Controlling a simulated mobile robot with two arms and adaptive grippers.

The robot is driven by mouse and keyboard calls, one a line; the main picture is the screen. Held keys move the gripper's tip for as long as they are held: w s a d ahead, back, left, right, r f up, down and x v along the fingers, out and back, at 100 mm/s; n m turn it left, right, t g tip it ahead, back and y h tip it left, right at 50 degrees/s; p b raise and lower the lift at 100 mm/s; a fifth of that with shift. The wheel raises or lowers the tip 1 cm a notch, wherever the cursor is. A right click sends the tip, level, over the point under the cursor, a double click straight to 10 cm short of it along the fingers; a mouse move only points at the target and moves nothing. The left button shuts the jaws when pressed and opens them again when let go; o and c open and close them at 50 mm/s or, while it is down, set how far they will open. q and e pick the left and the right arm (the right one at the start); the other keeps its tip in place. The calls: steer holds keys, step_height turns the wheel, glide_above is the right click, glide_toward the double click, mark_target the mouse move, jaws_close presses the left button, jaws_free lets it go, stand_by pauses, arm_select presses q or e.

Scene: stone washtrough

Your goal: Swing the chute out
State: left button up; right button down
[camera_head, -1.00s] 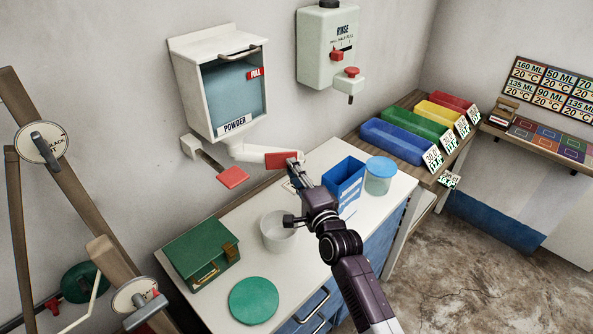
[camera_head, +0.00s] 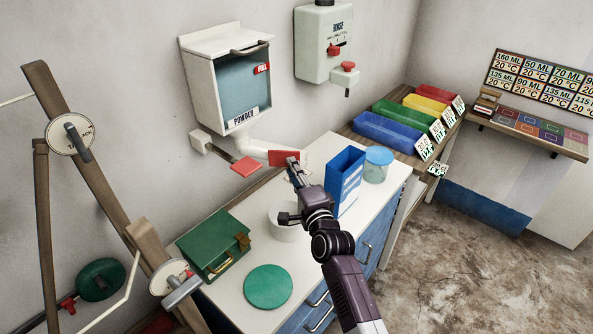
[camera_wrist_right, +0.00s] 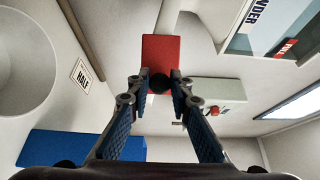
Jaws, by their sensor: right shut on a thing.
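My right gripper (camera_head: 294,164) is at this red end, over the back of the counter. In the right wrist view the fingers (camera_wrist_right: 160,88) are shut on a dark round knob (camera_wrist_right: 160,83) in front of the red piece (camera_wrist_right: 160,55). The white pipe (camera_wrist_right: 169,14) runs up behind it. In the head view my fingers hide the knob. My left gripper is not in view.
A white tub (camera_head: 283,234) stands on the counter (camera_head: 232,303) under my right wrist. A blue box (camera_head: 346,178) and a blue-lidded jar (camera_head: 377,166) stand right. A green box (camera_head: 213,243) and green disc (camera_head: 267,286) lie left. A red-ended lever (camera_head: 244,166) sits beside the chute.

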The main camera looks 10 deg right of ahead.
steer(key=shift+a+r, duration=0.15)
steer(key=shift+a, duration=0.25)
steer(key=c, duration=2)
jaws_free()
steer(key=shift+w+a, duration=0.1)
steer(key=shift+o, duration=1.3)
steer(key=shift+w+a, duration=0.3)
steer(key=shift+a, duration=0.05)
steer(key=s+d, duration=0.2)
steer(key=s, duration=1)
steer(key=shift+d, duration=0.1)
steer(key=shift+c, duration=0.3)
